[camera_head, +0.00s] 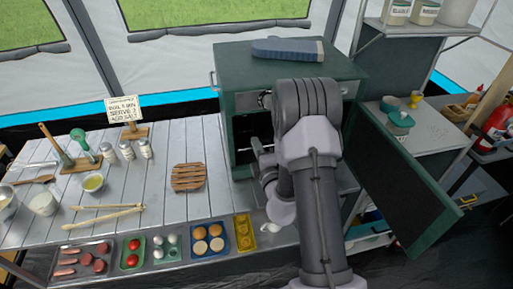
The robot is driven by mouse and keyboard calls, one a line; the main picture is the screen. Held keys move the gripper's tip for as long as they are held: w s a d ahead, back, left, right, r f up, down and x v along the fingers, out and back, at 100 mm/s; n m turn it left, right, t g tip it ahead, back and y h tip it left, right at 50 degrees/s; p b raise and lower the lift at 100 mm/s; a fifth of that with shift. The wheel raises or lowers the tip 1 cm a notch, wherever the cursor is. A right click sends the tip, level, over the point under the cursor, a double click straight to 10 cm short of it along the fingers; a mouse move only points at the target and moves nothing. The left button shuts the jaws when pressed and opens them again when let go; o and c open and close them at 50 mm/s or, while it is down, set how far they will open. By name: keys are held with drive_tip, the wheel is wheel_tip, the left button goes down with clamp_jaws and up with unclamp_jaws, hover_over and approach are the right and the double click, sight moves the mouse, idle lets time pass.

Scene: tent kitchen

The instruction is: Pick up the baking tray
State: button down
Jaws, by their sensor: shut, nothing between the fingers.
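A green oven (230,75) stands on the counter with its dark door (405,185) swung open to the right. My arm crosses in front of the oven and hides much of its opening. My gripper (257,148) is at the left part of the opening, partly hidden by my own wrist; it is shut with nothing in it. Inside the dark oven (243,130), faint rack lines show at the left. I cannot make out a baking tray in there. A metal tray (112,243) with sausages and other meat sits at the front left of the counter.
A wooden trivet (188,177) lies left of the oven. A blue folded cloth or mitt (288,49) lies on the oven top. Several food trays line the counter front, including a yellow one (244,234). Shelves (410,125) stand behind the open door.

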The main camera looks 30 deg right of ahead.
sight(270, 139)
drive_tip(key=shift+d, duration=0.1)
drive_tip(key=s+d, duration=0.1)
drive_tip(key=d+p, duration=0.1)
drive_tip(key=d, duration=0.1)
drive_tip(key=s+d, duration=0.1)
drive_tip(key=shift+s+d+r+p, duration=0.1)
drive_tip(key=shift+s+d+p, duration=0.1)
drive_tip(key=shift+s+p, duration=0.1)
drive_tip(key=shift+s, duration=0.1)
